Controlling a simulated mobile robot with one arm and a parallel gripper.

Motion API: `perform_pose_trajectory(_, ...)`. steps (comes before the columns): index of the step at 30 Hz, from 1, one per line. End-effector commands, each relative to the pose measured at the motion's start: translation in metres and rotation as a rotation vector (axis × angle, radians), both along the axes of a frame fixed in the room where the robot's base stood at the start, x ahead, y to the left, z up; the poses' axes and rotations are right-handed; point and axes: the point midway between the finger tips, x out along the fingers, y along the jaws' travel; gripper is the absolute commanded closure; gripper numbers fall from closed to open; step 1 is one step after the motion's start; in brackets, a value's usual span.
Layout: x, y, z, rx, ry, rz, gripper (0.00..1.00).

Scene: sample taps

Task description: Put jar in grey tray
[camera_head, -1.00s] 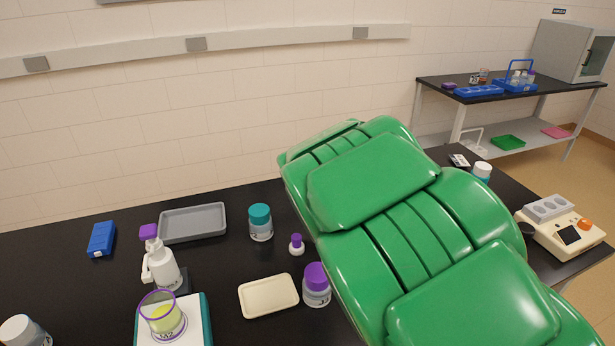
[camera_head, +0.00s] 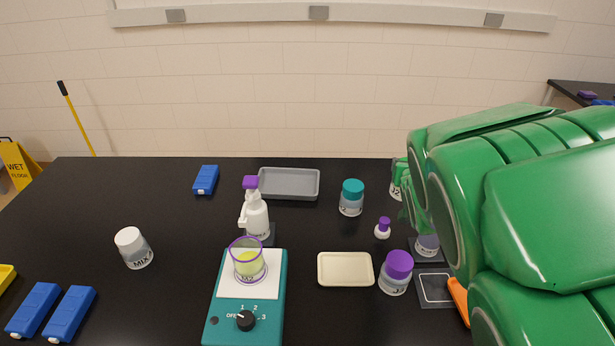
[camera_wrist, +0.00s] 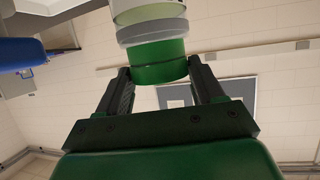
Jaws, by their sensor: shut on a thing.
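My gripper (camera_wrist: 160,78) is shut on a jar (camera_wrist: 158,50) in the wrist view; its two black fingers press a green band, with grey and white parts beyond it. In the head view my large green arm fills the right side. A jar with green and white parts (camera_head: 396,183) shows at its left edge, beside my mostly hidden gripper, and looks like the held one. The grey tray (camera_head: 289,184) lies empty at the back of the black table, left of the arm.
Between tray and arm stand a teal-lidded jar (camera_head: 351,198) and a small purple-capped bottle (camera_head: 383,229). A purple-lidded jar (camera_head: 396,273) and cream dish (camera_head: 345,270) are nearer. A white spray bottle (camera_head: 256,215) stands before the tray; a stirrer (camera_head: 245,320) carries a beaker.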

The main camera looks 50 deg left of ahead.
Motion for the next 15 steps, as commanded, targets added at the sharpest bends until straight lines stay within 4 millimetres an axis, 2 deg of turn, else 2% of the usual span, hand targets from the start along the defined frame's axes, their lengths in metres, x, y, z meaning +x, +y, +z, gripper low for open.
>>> perform_pose_trajectory(5,-0.029,0.055,0.003,0.005,0.000,0.122,0.87)
perform_pose_trajectory(9,-0.061,0.104,0.004,0.007,0.002,0.238,0.87)
perform_pose_trajectory(15,-0.112,0.166,0.005,0.005,0.003,0.395,0.87)
